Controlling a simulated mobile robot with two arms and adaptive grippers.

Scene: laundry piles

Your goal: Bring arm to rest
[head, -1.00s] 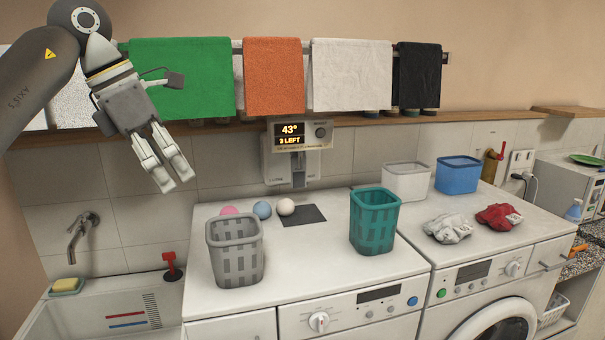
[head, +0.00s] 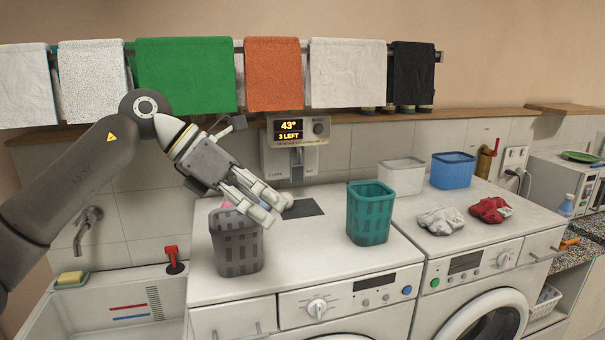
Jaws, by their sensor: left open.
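My left gripper (head: 272,207) is open and empty. It hangs in front of and above the back of the grey basket (head: 237,248), and its fingers point right and down. The gripper hides most of the balls behind it; a bit of the pink one shows. My left arm comes in from the lower left, over the sink area. My right gripper is not in view.
A teal basket (head: 370,213) stands right of the grey one on the washer top. White (head: 402,177) and blue (head: 453,170) bins stand behind a white cloth pile (head: 440,221) and a red one (head: 490,209). Towels, including a green one (head: 186,75), hang above.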

